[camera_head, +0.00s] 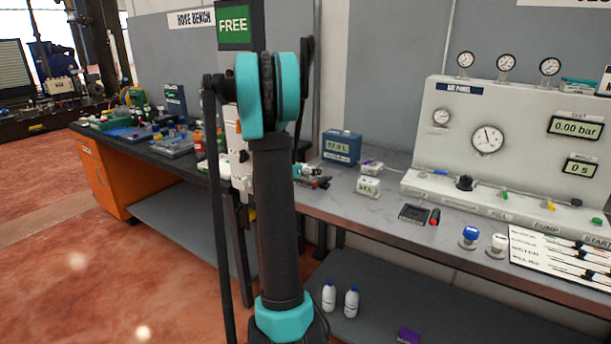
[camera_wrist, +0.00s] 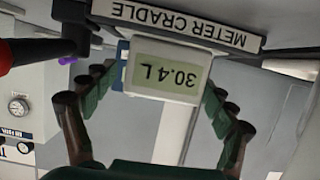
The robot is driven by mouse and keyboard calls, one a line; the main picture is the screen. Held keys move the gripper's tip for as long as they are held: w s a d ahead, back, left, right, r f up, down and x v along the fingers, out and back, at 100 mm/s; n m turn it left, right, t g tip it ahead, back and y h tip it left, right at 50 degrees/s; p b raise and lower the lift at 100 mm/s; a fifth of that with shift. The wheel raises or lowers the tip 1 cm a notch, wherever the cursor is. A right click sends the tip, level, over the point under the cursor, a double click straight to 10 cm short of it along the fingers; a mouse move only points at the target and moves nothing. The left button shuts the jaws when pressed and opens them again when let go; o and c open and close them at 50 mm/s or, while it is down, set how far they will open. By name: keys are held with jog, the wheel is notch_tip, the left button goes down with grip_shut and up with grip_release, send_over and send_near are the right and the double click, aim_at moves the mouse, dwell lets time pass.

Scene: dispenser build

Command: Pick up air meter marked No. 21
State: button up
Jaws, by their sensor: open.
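A pale meter (camera_wrist: 160,75) with a greenish display reading about 30.4 L sits at a plate marked METER CRADLE (camera_wrist: 175,22) in the wrist view, which looks upside down. No number 21 is readable on it. My gripper (camera_wrist: 156,88) is open, its green-padded fingers on either side of the meter, with gaps showing. In the head view a blue box with a display (camera_head: 342,147) and a small white device with a display (camera_head: 368,187) stand on the bench; their markings are too small to read. My arm hides part of the bench there.
A red and black object (camera_wrist: 35,50) is close at the left of the wrist view. In the head view, a gauge panel (camera_head: 500,160) stands at the right, and a dark bench (camera_head: 135,150) holds several small items at the left.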

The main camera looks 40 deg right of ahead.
aim_at(310, 167)
jog(key=x, duration=0.3)
jog(key=shift+w, duration=0.1)
jog(key=c, duration=1.7)
jog(key=shift+c, duration=0.3)
jog(key=shift+r, duration=0.1)
